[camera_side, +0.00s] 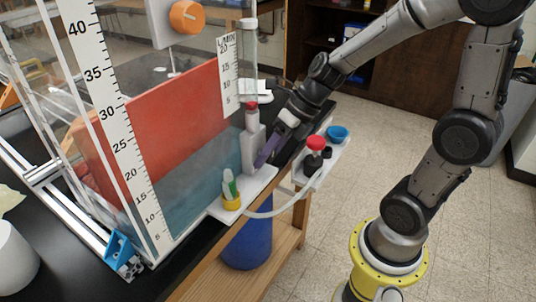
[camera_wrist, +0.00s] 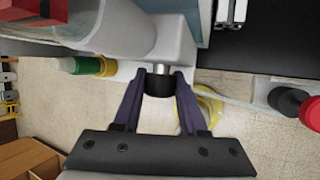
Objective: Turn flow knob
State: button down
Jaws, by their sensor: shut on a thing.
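The flow knob (camera_wrist: 159,84) is a small black cap on a short silver stem in the wrist view. It sticks out of the pale base of the flow meter. My gripper (camera_wrist: 160,76) has its two purple fingers on either side of the knob, shut on it. In the side view my gripper (camera_side: 263,160) reaches the lower part of the flow meter (camera_side: 252,140) from the right, and the knob is hidden there. The clear flow tube with a scale (camera_side: 228,72) beside it stands above, with a red float or fitting low in it.
A tank with red and blue-grey panels (camera_side: 150,130) stands left of the meter. A yellow and green fitting (camera_side: 231,192) sits on the white shelf in front. A side shelf holds a red-capped bottle (camera_side: 315,150) and a blue bowl (camera_side: 338,133). A pale hose (camera_side: 285,208) loops below.

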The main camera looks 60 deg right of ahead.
jog(key=shift+h, duration=0.3)
jog(key=shift+c, duration=2.2)
grip_release()
jog(key=v, duration=1.4)
